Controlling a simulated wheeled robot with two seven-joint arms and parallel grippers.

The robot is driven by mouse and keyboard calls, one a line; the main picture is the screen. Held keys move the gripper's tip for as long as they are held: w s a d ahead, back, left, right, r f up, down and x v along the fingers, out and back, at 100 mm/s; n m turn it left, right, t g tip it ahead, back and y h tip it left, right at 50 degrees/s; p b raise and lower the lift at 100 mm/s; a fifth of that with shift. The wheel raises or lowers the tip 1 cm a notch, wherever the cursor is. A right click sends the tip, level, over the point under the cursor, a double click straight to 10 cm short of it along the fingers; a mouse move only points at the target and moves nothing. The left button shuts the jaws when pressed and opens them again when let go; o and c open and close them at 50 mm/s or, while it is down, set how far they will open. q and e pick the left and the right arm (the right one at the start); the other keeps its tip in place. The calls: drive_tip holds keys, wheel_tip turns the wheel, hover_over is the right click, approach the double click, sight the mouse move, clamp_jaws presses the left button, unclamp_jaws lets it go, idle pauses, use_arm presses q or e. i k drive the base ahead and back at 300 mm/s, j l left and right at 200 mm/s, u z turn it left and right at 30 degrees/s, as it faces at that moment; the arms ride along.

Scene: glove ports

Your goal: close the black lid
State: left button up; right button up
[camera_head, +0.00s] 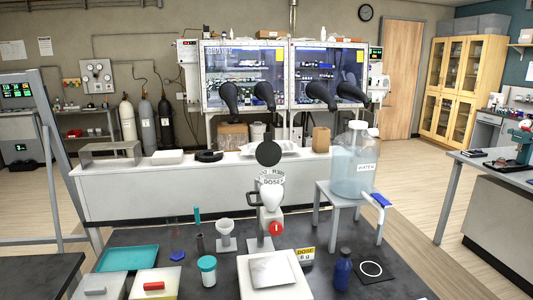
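A round black lid (268,153) stands upright, face toward me, in the middle of the view. It is at the top of a white and grey dosing device (271,196) with a ring of lettering, a white rounded body and a red knob. The lid looks raised, open, above the ring; its hinge cannot be made out. The device stands on the dark bench (135,237) in front of me. Neither of my grippers is in view.
A balance (270,270) with a metal plate stands in front of the device. A white funnel cup (225,232) is left of it, a teal-capped jar (207,270) nearer. A blue bottle (342,269) and a water tank (353,165) are at right.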

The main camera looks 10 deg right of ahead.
sight(268, 152)
drive_tip(key=j+z, duration=0.25)
drive_tip(key=z, duration=0.15)
drive_tip(key=i+j+z, duration=0.1)
drive_tip(key=j+z, duration=0.45)
drive_tip(key=z, duration=0.25)
